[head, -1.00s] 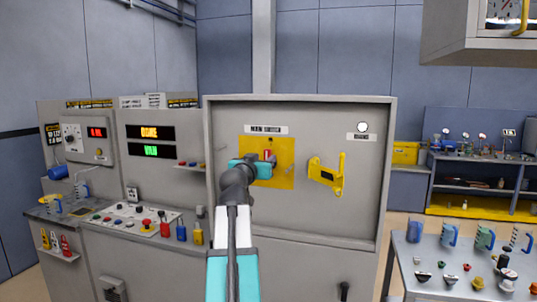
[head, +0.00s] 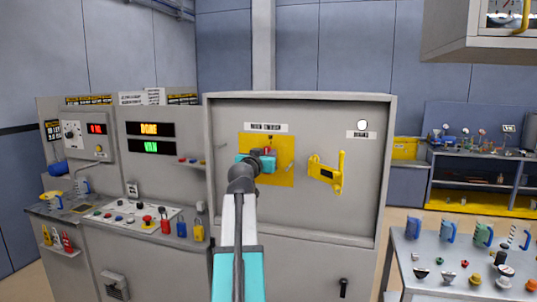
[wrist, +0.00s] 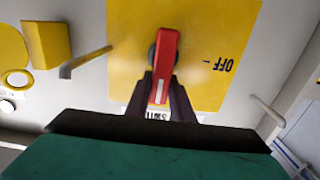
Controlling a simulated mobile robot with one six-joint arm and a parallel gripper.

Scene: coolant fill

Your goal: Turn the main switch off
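The main switch is a red handle (wrist: 163,62) on a dark round base, mounted on a yellow plate (wrist: 215,75). In the wrist view the handle runs roughly upright, and an upside-down OFF mark is to its right, off the handle's line. The dark fingers of my gripper (wrist: 161,92) lie on both sides of the handle, close against it, and look shut on it. In the head view my gripper (head: 262,158) is in front of the yellow plate (head: 283,176). Only a bit of red (head: 267,150) shows above it.
Thin metal pegs (wrist: 85,62) stick out beside the plate. A yellow bracket (head: 326,172) is to its right in the head view, within the recessed panel's raised rim (head: 391,170). A control desk (head: 120,213) is at left and a metal table (head: 432,250) at right.

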